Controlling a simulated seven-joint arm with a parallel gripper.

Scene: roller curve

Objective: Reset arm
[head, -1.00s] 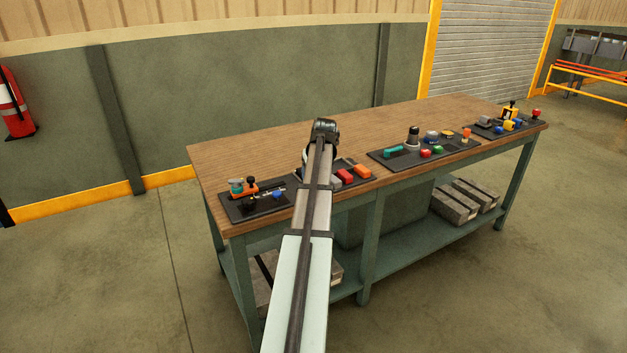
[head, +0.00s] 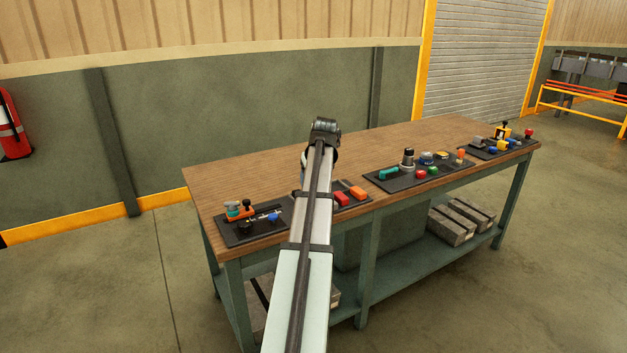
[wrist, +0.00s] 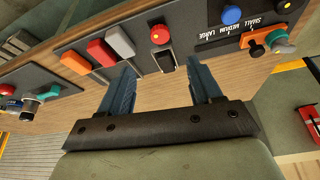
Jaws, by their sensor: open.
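My arm reaches forward over the workbench (head: 240,175) in the head view, and its own links hide the gripper's jaws there. In the wrist view my gripper (wrist: 162,80) shows two blue fingers spread apart with nothing between them. The fingers point toward a dark panel with a red round button (wrist: 160,34), a black rocker (wrist: 165,60), and red (wrist: 97,50) and orange blocks (wrist: 75,62). I cannot tell how far the fingertips are from the panel.
The left panel (head: 236,228) carries an orange-and-teal handle. A middle panel (head: 384,182) and a far right panel (head: 478,152) hold more knobs and levers. Grey blocks (head: 450,226) lie on the lower shelf. The floor left of the bench is clear.

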